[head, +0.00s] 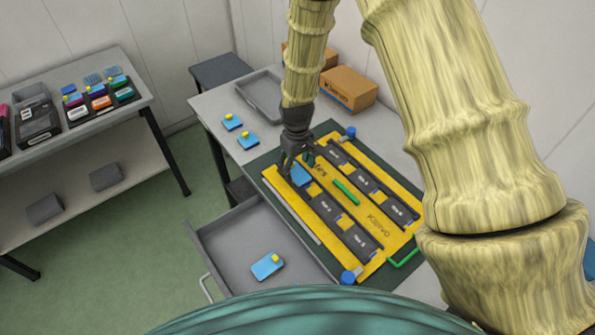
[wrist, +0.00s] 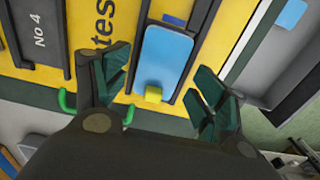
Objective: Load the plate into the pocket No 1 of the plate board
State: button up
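The yellow plate board (head: 290,202) lies on a dark green mat. A blue plate (head: 301,176) lies at its left end in the near row of pockets. In the wrist view this plate (wrist: 166,55), with its yellow knob (wrist: 153,94), lies between the dark rails of a pocket; I cannot tell whether it is fully seated, and its number is hidden. My gripper (head: 292,163) is just over that end of the board. In the wrist view its fingers (wrist: 160,88) are spread on both sides of the knob, apart from it. The "No 4" pocket (wrist: 38,35) is dark and has no blue plate.
Two blue plates (head: 232,121) (head: 247,140) with yellow knobs lie on the table left of the board. Another blue plate (head: 267,266) lies in the open drawer (head: 225,250). A grey tray (head: 262,95) and cardboard boxes (head: 348,89) stand behind. A green handle (head: 345,192) rises mid-board.

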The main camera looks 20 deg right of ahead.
aim_at(297, 172)
notch_tip(297, 172, up, 10)
jog(key=b, duration=0.3)
dwell(0.3)
dwell(0.4)
